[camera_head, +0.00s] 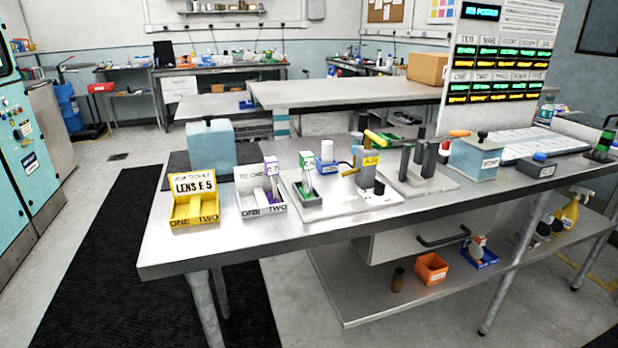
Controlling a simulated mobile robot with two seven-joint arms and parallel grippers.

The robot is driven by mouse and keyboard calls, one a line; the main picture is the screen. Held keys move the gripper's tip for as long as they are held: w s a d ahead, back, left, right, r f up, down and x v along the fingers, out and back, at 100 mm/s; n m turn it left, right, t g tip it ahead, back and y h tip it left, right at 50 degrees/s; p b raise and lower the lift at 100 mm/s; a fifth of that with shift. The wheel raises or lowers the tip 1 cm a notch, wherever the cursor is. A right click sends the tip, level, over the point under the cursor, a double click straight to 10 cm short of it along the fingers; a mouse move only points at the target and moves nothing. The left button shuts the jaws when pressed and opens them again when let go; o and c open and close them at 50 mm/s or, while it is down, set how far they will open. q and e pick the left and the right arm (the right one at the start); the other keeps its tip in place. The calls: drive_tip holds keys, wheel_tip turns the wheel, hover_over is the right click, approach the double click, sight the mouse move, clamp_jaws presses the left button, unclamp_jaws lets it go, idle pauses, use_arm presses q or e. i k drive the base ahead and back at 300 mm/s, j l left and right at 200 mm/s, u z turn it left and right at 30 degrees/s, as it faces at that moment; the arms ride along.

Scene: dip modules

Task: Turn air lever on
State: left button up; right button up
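The air lever (376,138) stands near the middle of the metal workbench, with a yellow handle on a dark post. The handle is tilted, its right end lower than its left. A yellow block with an "AIR" label (371,161) sits just below and in front of it. The lever's base is partly hidden by this block and by nearby parts. Neither of my grippers shows in the head view.
The workbench (290,238) also bears a yellow lens tray (194,207), a white tray (262,207), a teal box (211,146), dark upright blocks (428,160) and a box with an orange handle (474,157). A tall indicator panel (505,20) rises behind. Floor shows in front.

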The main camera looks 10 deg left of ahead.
sight(370, 136)
drive_tip(key=i+l, duration=0.35)
drive_tip(key=l, duration=0.15)
drive_tip(key=i+l, duration=0.3)
drive_tip(key=l, duration=0.25)
drive_tip(key=i+l+z, duration=0.1)
drive_tip(key=i+l, duration=0.25)
drive_tip(key=l, duration=0.15)
